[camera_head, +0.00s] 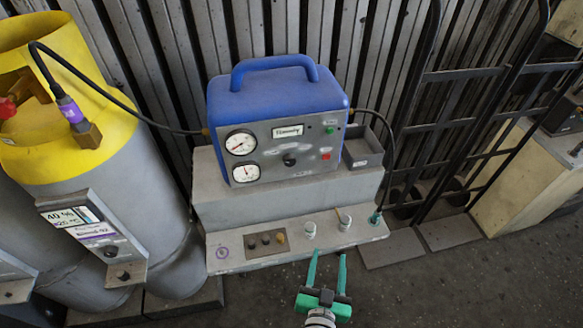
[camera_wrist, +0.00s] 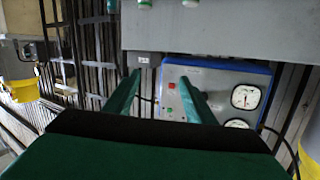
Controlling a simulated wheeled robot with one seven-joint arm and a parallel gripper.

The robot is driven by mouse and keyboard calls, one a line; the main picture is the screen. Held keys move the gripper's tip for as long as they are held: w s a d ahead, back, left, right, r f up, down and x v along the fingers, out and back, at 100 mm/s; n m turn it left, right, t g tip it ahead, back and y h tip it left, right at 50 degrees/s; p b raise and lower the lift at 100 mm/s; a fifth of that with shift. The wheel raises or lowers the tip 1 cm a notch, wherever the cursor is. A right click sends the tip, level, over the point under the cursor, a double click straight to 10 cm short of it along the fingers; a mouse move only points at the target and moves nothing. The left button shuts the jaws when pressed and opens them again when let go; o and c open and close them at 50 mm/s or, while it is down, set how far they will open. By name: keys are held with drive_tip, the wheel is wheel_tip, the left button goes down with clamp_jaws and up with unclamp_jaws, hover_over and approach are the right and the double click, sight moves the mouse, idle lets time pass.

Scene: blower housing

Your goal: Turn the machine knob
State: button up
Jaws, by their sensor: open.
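The machine (camera_head: 275,100) is a blue case with a handle and a grey front panel, standing on a grey stepped base. Its dark round knob (camera_head: 289,160) sits mid-panel, right of two white gauges. My gripper (camera_head: 328,254) has green fingers, spread apart and empty, in front of the base's lower right edge. It is below and right of the knob, apart from it. In the wrist view the machine (camera_wrist: 258,72) appears upside down beyond my fingers (camera_wrist: 160,78).
The base's lower step (camera_head: 350,228) carries white fittings and small dark knobs. A yellow-topped grey cylinder (camera_head: 120,170) with a hose stands at left. A black hand truck (camera_head: 455,110) stands at right. A small grey tray (camera_head: 362,148) sits beside the machine. Floor in front is clear.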

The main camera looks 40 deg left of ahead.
drive_tip(key=w+a+r+n+y, duration=0.2)
drive_tip(key=w+a+r+y, duration=0.15)
drive_tip(key=a, duration=0.25)
drive_tip(key=n+g+y, duration=0.3)
drive_tip(key=n+y, duration=0.1)
approach(290, 163)
drive_tip(key=shift+h, duration=0.35)
drive_tip(key=x, duration=0.8)
drive_tip(key=shift+a+r, duration=0.1)
drive_tip(key=shift+a, duration=0.05)
drive_tip(key=c, duration=1)
